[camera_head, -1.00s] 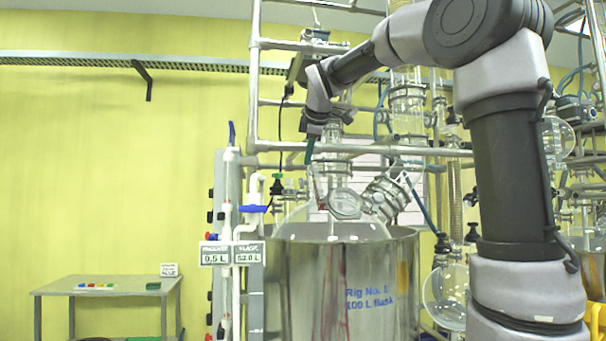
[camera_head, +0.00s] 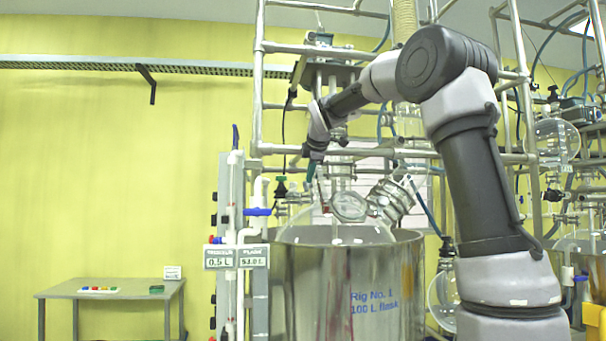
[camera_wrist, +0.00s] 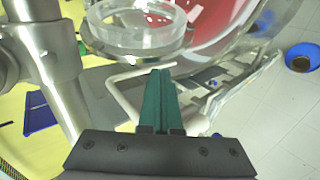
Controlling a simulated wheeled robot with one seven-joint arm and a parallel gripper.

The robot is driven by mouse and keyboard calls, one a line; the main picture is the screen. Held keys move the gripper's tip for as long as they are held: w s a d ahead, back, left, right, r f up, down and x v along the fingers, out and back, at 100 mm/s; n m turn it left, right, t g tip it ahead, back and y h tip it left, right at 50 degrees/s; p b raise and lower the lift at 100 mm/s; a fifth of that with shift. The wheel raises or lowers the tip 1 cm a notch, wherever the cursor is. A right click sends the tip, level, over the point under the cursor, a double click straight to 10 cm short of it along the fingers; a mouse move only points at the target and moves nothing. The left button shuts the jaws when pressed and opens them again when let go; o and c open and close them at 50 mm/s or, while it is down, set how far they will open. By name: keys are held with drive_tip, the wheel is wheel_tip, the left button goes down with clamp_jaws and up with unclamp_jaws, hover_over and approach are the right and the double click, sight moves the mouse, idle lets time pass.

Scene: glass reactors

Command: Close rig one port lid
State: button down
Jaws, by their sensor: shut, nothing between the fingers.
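Rig one's big glass flask (camera_head: 300,228) sits in a steel vessel (camera_head: 320,285) marked "Rig No. 1, 100 L flask". A round clear glass piece with a rim (camera_head: 349,206), apparently the port or its lid, sits tilted on the flask's top. My gripper (camera_head: 310,178) points down just left of it, fingers together and empty. In the wrist view, my gripper's green fingers (camera_wrist: 160,72) are shut, with their tips just below a clear glass ring (camera_wrist: 135,40). I cannot tell whether that ring is the lid or the port, or whether the fingers touch it.
Metal frame bars (camera_head: 400,152) cross close to my arm. A clamped metal-ringed neck (camera_head: 390,200) rises right of the flask's top. Valves and white pipes (camera_head: 240,215) stand at the left. A steel bar (camera_wrist: 45,60) runs close by in the wrist view. A small table (camera_head: 110,288) stands far left.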

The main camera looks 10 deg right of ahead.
drive_tip(key=shift+d, duration=0.45)
drive_tip(key=shift+s+d, duration=0.1)
drive_tip(key=shift+d, duration=0.05)
